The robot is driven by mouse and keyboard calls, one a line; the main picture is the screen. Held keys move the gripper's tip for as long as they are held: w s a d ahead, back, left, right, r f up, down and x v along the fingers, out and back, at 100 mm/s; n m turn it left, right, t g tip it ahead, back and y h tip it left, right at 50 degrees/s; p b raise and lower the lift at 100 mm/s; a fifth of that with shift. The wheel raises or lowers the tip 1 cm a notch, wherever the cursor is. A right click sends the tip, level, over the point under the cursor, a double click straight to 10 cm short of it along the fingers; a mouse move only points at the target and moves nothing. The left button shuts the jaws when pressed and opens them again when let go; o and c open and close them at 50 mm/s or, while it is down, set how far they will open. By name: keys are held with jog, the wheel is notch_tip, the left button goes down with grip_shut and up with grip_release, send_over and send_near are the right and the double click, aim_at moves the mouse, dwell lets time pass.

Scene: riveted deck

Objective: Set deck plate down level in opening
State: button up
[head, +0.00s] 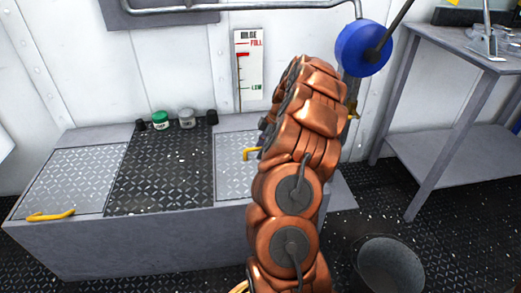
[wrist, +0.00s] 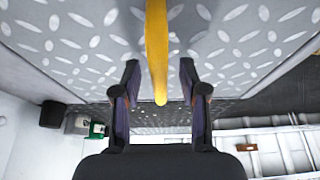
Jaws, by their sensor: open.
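A light grey diamond-pattern deck plate (head: 232,148) with a yellow handle (head: 250,153) lies at the right of the low grey bench; my arm covers much of it. It looks about level, but its right edges are hidden. In the wrist view the plate (wrist: 235,42) fills the top. My gripper (wrist: 160,76) is open, one finger on each side of the yellow handle (wrist: 157,45), with visible gaps. A dark diamond-pattern section (head: 160,170) lies left of this plate; I cannot tell whether it is recessed. A second light plate (head: 70,180) with a yellow handle (head: 50,216) lies at far left.
A green-lidded jar (head: 160,120), a grey-lidded jar (head: 187,118) and dark cups stand at the bench's back edge. A blue round object (head: 363,48) is beside my arm. A grey table (head: 450,160) stands right, and a dark bucket (head: 390,268) on the floor.

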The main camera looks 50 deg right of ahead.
jog(key=v, duration=1.1)
jog(key=shift+w, duration=0.1)
jog(key=shift+r, duration=0.35)
jog(key=s+a+r+m+g+p, duration=0.2)
jog(key=a+r+g+p, duration=0.1)
jog(key=a+r+p, duration=2.2)
jog(key=s+a+r+m+h+p, duration=0.2)
jog(key=s+a+r+m+p, duration=0.35)
jog(key=s+a+r, duration=0.85)
jog(key=s+a+r+m+g+h+p, duration=0.1)
jog(key=s+r+p, duration=0.4)
jog(key=s+p, duration=0.6)
jog(key=shift+s+a+r+m+g+h+p, duration=0.2)
jog(key=shift+s+a+m+g+h+p, duration=0.15)
jog(key=shift+a+m+p, duration=0.5)
